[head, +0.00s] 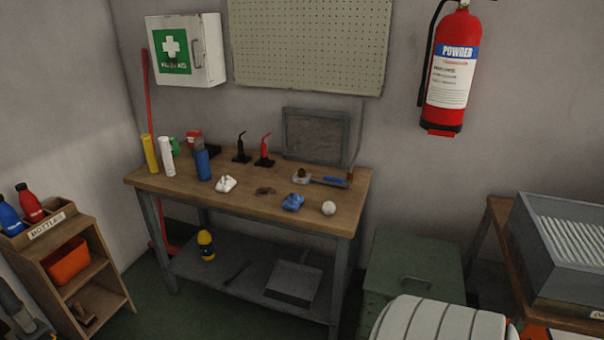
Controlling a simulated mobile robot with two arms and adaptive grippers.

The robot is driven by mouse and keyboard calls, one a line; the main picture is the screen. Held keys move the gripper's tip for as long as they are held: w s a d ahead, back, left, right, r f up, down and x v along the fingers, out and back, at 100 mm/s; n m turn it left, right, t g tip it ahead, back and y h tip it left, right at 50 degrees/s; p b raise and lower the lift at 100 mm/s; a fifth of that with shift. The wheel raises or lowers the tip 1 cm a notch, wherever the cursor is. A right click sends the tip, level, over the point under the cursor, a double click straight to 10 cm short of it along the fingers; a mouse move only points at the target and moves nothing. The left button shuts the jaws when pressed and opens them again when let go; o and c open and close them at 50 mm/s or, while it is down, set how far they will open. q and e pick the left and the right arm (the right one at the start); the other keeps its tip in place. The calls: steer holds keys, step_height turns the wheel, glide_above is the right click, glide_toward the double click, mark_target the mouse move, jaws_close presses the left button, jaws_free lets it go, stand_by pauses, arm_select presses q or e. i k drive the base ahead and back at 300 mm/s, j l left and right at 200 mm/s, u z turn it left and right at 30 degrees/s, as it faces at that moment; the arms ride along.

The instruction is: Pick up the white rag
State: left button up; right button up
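A white rag (226,184) lies crumpled on the wooden top of the workbench (215,200), near its front edge and left of the middle. A blue rag (293,202) lies crumpled farther right on the same top. Neither of my grippers can be made out in the head view, and nothing is seen touching the white rag.
Left of the rag stand a blue can (202,163), a white tube (167,157) and a yellow tube (150,154). A dark flat item (265,191) and a white ball (328,208) lie to the right. A bottle rack (85,265) stands left.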

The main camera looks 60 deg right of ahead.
mark_target(224, 185)
steer(key=z, duration=1.5)
